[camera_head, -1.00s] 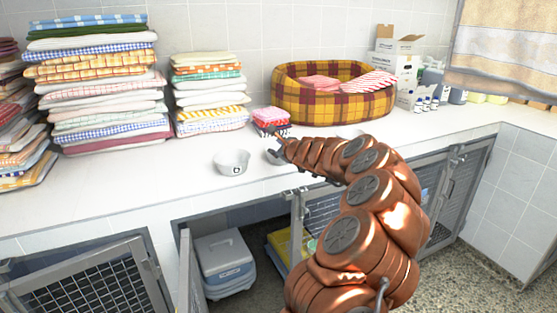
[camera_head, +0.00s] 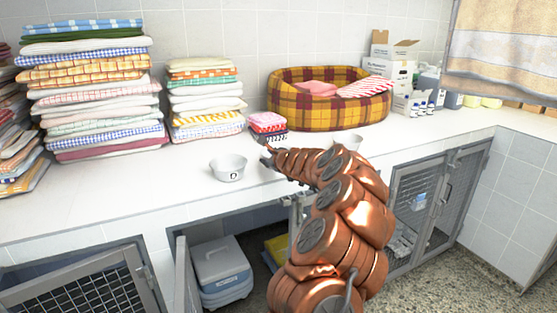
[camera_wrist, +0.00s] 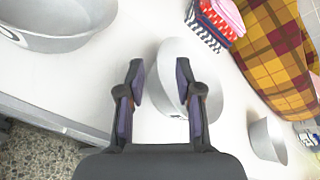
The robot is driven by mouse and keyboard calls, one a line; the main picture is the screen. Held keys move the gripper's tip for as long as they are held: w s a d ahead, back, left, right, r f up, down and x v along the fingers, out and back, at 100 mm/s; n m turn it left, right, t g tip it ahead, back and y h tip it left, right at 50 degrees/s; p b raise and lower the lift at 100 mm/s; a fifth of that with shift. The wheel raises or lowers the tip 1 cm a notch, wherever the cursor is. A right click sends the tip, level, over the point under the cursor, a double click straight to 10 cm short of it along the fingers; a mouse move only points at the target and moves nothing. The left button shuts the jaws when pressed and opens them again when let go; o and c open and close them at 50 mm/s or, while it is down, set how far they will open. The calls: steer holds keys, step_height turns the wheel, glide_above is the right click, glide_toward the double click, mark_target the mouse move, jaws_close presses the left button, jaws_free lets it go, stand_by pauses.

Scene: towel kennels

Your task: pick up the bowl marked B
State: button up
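Three pale bowls show in the wrist view. One bowl (camera_wrist: 205,90) lies just beyond my gripper (camera_wrist: 160,75), and the right finger overlaps it. My gripper is open, with nothing held between its fingers. I see no letter on this bowl, and in the head view my arm mostly hides it. A second bowl (camera_head: 228,169) stands left of my gripper (camera_head: 267,153) and bears a dark mark that looks like D; it also shows in the wrist view (camera_wrist: 60,38). A third bowl (camera_wrist: 266,140) is at the right, its letter not readable. I cannot tell which is B.
Folded cloths (camera_head: 267,124) lie behind my gripper. A plaid basket (camera_head: 327,113) with cloths stands behind to the right, and tall towel stacks (camera_head: 97,90) to the left. The white counter (camera_head: 130,190) is clear at front left. Cage doors (camera_head: 80,288) hang below it.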

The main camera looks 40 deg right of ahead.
mark_target(265, 171)
steer(key=shift+p+x, duration=0.65)
steer(key=shift+x, duration=1.3)
jaws_close()
